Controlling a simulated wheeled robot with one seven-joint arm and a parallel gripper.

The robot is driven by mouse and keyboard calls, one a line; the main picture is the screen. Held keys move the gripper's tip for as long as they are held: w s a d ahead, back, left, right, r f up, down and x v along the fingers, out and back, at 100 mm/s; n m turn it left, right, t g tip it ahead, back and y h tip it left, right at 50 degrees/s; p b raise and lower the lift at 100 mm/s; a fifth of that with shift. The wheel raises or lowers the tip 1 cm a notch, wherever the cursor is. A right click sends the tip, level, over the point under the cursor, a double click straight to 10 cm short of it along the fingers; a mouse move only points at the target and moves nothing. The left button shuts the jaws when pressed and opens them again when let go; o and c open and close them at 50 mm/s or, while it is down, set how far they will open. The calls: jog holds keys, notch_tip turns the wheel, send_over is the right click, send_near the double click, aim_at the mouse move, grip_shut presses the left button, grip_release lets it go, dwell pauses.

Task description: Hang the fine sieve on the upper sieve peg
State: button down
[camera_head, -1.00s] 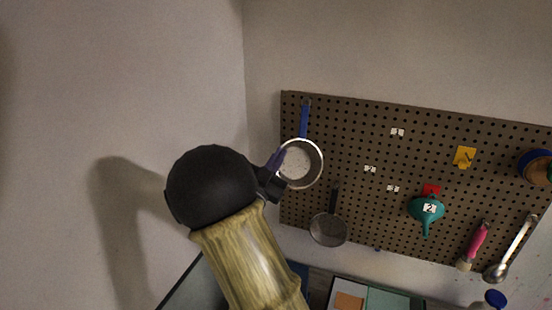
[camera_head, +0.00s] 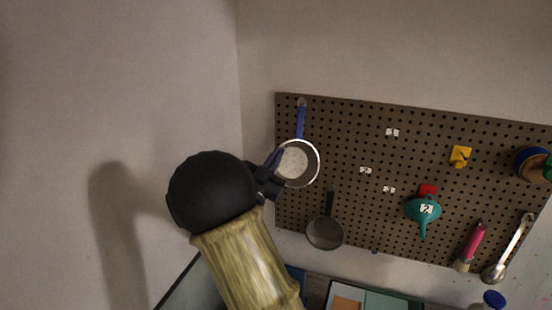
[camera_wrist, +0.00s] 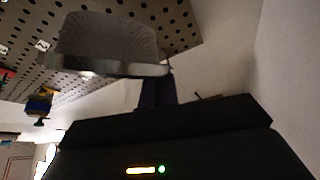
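A silver-rimmed sieve, seemingly the fine sieve (camera_head: 298,164), is in front of the pegboard's upper left. In the wrist view its grey mesh bowl (camera_wrist: 108,38) fills the upper middle, and its dark handle runs down to my gripper. My gripper (camera_head: 268,176) is left of the bowl and seems closed on that handle; its fingertips are hidden. A bright blue handle (camera_head: 301,120) reaches up from behind the bowl to a peg near the board's top; I cannot tell whether it belongs to another sieve. A dark sieve (camera_head: 325,232) hangs lower on the board.
The pegboard (camera_head: 350,118) also carries a teal funnel (camera_head: 423,210), a yellow hook (camera_head: 460,156), a pink-handled brush (camera_head: 472,243) and a ladle (camera_head: 505,255). A side wall stands close on the left. Trays (camera_head: 370,300) lie below.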

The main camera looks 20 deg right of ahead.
jog(key=c, duration=2.1)
grip_release()
jog(key=o, duration=0.5)
jog(key=shift+a, duration=0.1)
jog(key=b+v, duration=0.8)
jog(key=v, duration=0.9)
jog(key=shift+s+a+b, duration=0.1)
jog(key=shift+s+b, duration=0.05)
jog(key=shift+b, duration=0.25)
jog(key=shift+f, duration=0.1)
